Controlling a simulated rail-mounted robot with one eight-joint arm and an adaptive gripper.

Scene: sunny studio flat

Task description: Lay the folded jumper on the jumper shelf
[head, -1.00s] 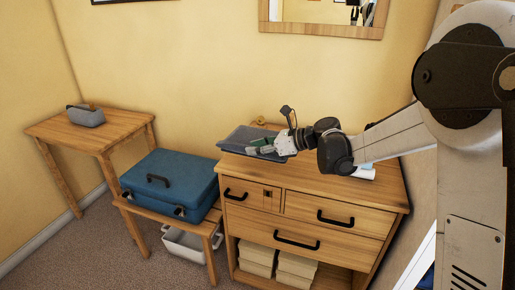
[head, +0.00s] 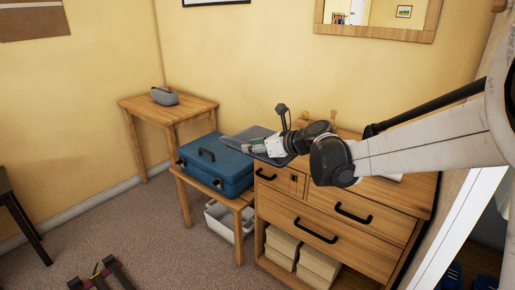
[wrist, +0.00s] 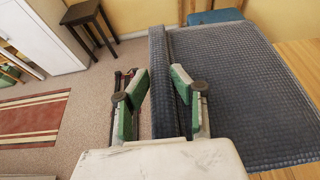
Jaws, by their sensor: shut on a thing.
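The folded jumper is a flat, dark grey-blue knitted bundle (head: 248,134). It fills much of the right half of the wrist view (wrist: 240,95). My gripper (head: 262,147) is shut on its left edge, with the green-padded fingers (wrist: 160,88) on either side of the fold in the wrist view. The jumper appears in front of the gap between the blue suitcase and the chest of drawers; its exact height is unclear. I cannot tell which place is the jumper shelf.
The wooden chest of drawers (head: 325,222) has pale stacked bundles (head: 283,248) in its open bottom. The blue suitcase (head: 214,163) lies on a low bench above a white basket (head: 222,217). A small table (head: 140,103) stands in the corner.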

